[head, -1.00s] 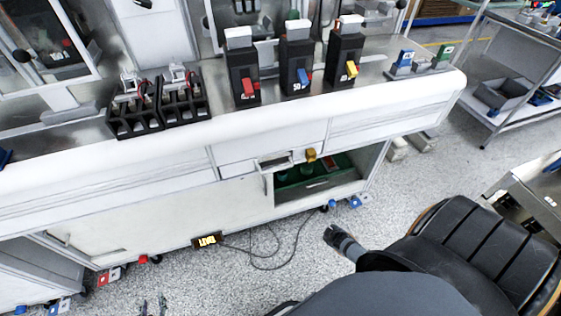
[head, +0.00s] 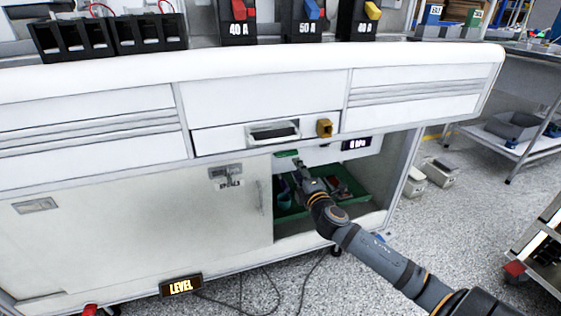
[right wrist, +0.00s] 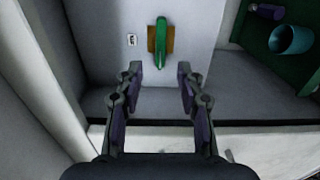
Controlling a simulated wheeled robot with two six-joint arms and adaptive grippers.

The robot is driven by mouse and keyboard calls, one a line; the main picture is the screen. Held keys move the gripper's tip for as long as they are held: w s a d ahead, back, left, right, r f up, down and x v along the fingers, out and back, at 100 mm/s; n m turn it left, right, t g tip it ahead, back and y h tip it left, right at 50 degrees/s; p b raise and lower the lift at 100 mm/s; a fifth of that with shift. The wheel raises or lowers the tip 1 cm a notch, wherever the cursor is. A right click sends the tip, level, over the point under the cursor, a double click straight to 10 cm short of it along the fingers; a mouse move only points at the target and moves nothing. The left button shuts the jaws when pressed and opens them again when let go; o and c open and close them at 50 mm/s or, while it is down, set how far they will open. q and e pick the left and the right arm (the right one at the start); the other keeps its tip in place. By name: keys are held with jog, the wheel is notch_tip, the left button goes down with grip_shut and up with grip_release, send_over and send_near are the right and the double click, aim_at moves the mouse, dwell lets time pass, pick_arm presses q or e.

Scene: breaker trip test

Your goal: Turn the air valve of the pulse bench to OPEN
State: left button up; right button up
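The air valve shows in the right wrist view as a green lever (right wrist: 161,43) on a brass-coloured body (right wrist: 152,40), fixed to a pale panel. The lever lies lengthwise, up and down in that picture. In the head view a small green part (head: 286,153) shows at the top of the open bay, just beyond my gripper. My right gripper (right wrist: 160,76) is open and empty, its two fingers apart, with the lever ahead of the gap and not touched. In the head view the right gripper (head: 298,167) reaches into the bay. My left gripper is not in view.
A green tray (head: 350,186) lies in the bay; a teal cup (right wrist: 291,39) is in it. A drawer handle (head: 273,131) and a brass block (head: 324,128) are above. A display (head: 356,144) seems to read 0 hPa. The cabinet door (head: 150,225) is left of the bay.

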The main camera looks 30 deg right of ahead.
aim_at(287, 155)
jog(key=b+x, duration=0.2)
jog(key=x, duration=0.7)
jog(key=shift+w, duration=0.35)
grip_shut()
